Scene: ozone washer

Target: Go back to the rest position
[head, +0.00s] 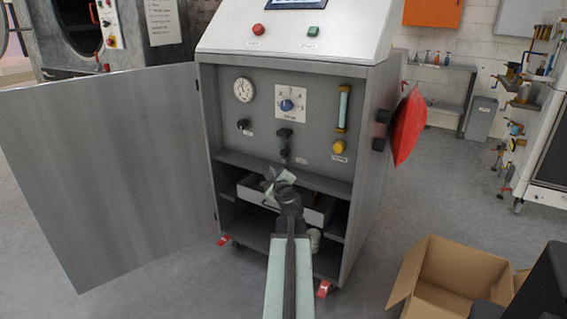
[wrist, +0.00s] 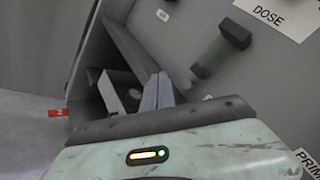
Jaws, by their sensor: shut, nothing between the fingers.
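My gripper (head: 279,181) is in front of the open grey cabinet (head: 378,150), near its lower shelf and a pale drawer or tray (head: 255,192). The fingers are shut and nothing shows between them. In the wrist view my gripper (wrist: 157,92) points toward the cabinet's inside, with the pale tray (wrist: 108,92) just left of the fingers. Whether the fingers touch the tray cannot be told. My arm hides part of the lower compartment.
The cabinet door (head: 105,165) stands wide open to the left. A cardboard box (head: 455,275) lies on the floor at the right. A red bag-like object (head: 408,125) hangs on the cabinet's right side. Grey floor is free between door and box, beside my arm.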

